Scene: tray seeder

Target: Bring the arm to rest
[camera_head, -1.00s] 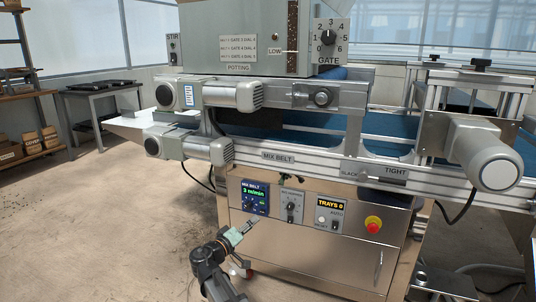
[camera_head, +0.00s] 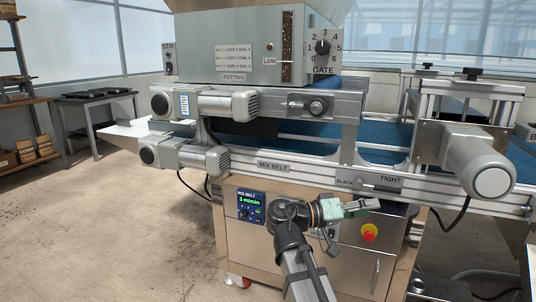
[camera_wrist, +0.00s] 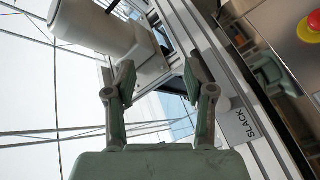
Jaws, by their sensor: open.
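My gripper (camera_head: 372,203) is in front of the tray seeder's front panel, pointing right, just above the red emergency stop button (camera_head: 369,232). My arm reaches up to it from the bottom of the head view and hides part of the panel's switches. In the wrist view the two green-padded fingers of my gripper (camera_wrist: 158,82) stand apart with nothing between them. Beyond them are a metal rail with a SLACK label (camera_wrist: 242,127) and a pale motor housing (camera_wrist: 95,30).
The mix belt rail (camera_head: 270,166) runs just above my gripper. A large motor (camera_head: 480,165) juts out at the right. The display (camera_head: 251,206) reads 3 m/min. A grey table (camera_head: 95,97) and shelves stand at the left. The floor at front left is clear.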

